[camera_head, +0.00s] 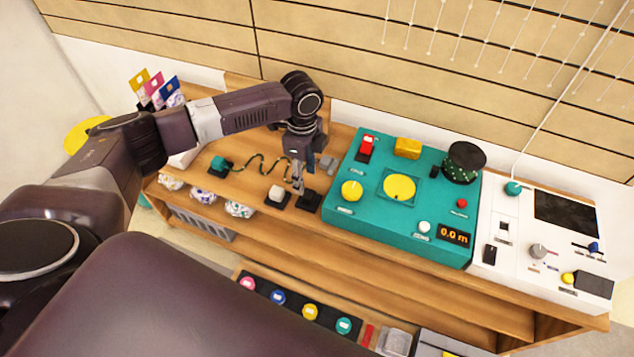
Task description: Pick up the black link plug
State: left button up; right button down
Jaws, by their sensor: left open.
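My left gripper (298,184) reaches down over the wooden counter, left of the teal console, with its fingers pointing down. It is open. A dark striped cord (258,166) runs in waves from a teal block (220,165) towards these fingers. The cord's far end is partly hidden by the gripper, and I cannot clearly make out the black link plug there. A small black base (309,201) lies just under and beside the fingertips. I cannot tell whether the fingers touch anything. My right gripper is not in view.
The teal console (340,218) stands close to the right of the gripper, with a red switch (366,147) and yellow knob (352,190). A white panel (510,230) is further right. Shelves lie below.

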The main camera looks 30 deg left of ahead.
aim_at(309, 193)
pick_arm(q)
jog(key=shift+w+f, duration=0.15)
jog(key=shift+f, duration=0.5)
jog(key=f, duration=0.2)
jog(key=shift+s+d+f, duration=0.3)
jog(key=shift+s+f, duration=0.05)
notch_tip(309, 193, down, 3)
jog(key=shift+w+d+r, duration=0.1)
jog(key=shift+d+r, duration=0.05)
jog(key=shift+f, duration=0.3)
jog(key=c, duration=1)
jog(key=shift+c, duration=0.2)
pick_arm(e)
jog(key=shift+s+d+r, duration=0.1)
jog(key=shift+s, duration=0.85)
